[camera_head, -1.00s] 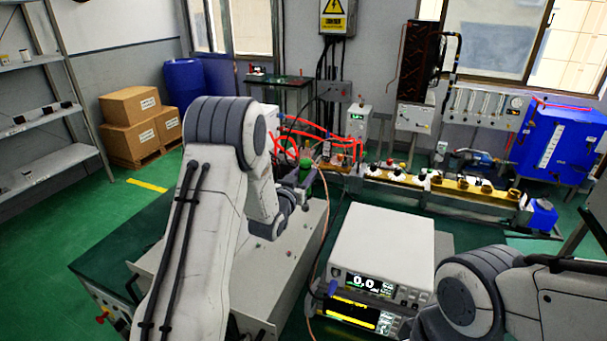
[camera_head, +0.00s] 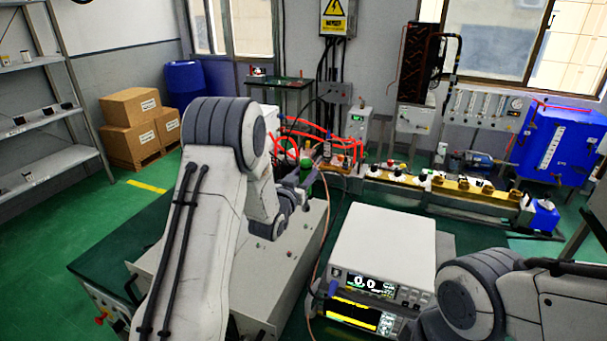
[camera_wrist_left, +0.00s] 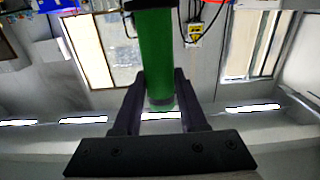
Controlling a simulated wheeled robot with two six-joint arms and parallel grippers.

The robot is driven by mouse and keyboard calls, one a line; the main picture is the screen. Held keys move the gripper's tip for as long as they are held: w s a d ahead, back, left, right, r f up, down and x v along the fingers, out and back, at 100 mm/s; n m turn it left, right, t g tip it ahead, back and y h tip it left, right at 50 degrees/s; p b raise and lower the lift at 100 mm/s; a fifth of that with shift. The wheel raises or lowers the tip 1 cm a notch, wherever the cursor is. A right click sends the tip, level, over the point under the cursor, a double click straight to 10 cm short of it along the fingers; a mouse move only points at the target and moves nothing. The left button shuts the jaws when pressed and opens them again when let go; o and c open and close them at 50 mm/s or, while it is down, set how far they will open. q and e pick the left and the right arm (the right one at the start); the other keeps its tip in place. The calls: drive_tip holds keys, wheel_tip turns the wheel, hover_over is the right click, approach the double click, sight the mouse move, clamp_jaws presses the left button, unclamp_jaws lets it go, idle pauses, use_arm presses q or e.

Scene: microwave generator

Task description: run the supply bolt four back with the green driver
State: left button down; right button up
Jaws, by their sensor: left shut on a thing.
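The green driver shows in the left wrist view (camera_wrist_left: 155,50) as a green cylinder between the fingers of my left gripper (camera_wrist_left: 160,85), which is shut on it. In the head view the green driver (camera_head: 306,168) is small and partly hidden, beside the red hoses. My left gripper (camera_head: 301,187) there is mostly hidden by my own wrist, so the driver's tip cannot be made out. Small bolt-like dots (camera_head: 262,243) show on the grey cabinet top; I cannot tell which is supply bolt four. My right gripper is out of view; only its arm shows at lower right.
A white bench instrument (camera_head: 383,240) with a lit display stands right of the grey cabinet (camera_head: 303,245). A cable runs between them. Red hoses (camera_head: 345,143) and a yellow rail (camera_head: 450,188) with fittings lie behind. Boxes (camera_head: 130,108) stand at the back left.

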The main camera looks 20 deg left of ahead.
use_arm(q)
drive_tip(key=shift+f+b, duration=2.65)
drive_tip(key=shift+f, duration=0.15)
drive_tip(key=shift+b, duration=0.35)
drive_tip(key=shift+f+b, duration=0.65)
drive_tip(key=shift+b, duration=0.1)
drive_tip(key=shift+f, duration=0.15)
drive_tip(key=shift+s, duration=0.1)
idle(0.9)
drive_tip(key=shift+r+p, duration=2.15)
drive_tip(key=shift+r, duration=2.8)
